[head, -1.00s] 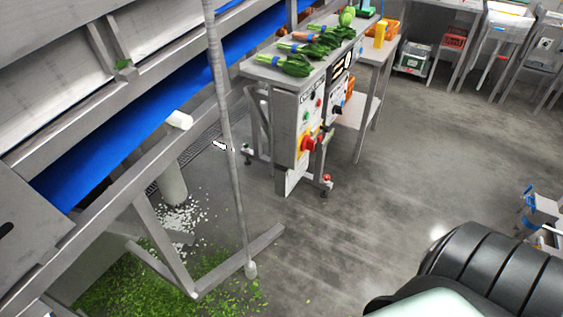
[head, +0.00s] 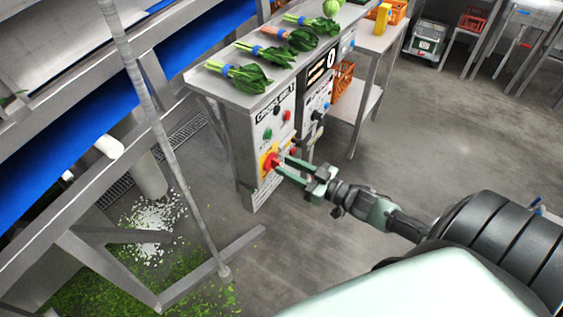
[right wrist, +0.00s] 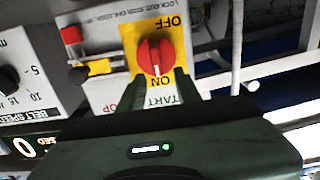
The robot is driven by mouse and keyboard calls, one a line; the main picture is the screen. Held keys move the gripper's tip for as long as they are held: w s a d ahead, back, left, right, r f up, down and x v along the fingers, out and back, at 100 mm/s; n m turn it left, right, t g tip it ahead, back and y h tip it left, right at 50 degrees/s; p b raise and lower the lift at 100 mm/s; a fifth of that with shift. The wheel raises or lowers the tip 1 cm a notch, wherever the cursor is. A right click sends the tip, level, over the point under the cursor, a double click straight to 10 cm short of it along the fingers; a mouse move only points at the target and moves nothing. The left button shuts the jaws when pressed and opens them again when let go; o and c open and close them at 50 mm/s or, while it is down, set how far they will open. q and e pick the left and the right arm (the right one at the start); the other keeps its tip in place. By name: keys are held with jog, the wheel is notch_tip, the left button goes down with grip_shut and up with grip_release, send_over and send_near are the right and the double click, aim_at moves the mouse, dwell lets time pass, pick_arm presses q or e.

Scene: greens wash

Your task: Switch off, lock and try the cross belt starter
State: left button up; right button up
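The cross belt starter (head: 262,180) is a grey cabinet labelled CROSS BELT, under a steel bench top. Its red rotary switch (head: 269,162) sits on a yellow plate low on the front. In the right wrist view the red switch (right wrist: 154,56) has its white mark toward ON; OFF is at the opposite end. My right gripper (head: 280,168) is at the switch, its fingers spread to either side of the knob, with no clear grip showing. A red block (right wrist: 72,35) and a black-and-yellow piece (right wrist: 97,68) are beside the plate; I cannot tell whether either is a lock. My left gripper is out of view.
Bunches of greens (head: 247,76) lie on the bench top (head: 228,92). A second panel with a display (head: 322,66) stands beside the starter. A blue belt conveyor (head: 90,128) and slanting post (head: 155,120) are at left. The floor at right (head: 400,140) is clear.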

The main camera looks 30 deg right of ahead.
aim_at(275, 164)
jog(key=shift+w+a, duration=0.25)
jog(key=shift+w, duration=0.4)
jog(key=shift+w+a+f, duration=0.1)
jog(key=shift+w+a, duration=0.05)
jog(key=shift+w, duration=0.45)
grip_shut()
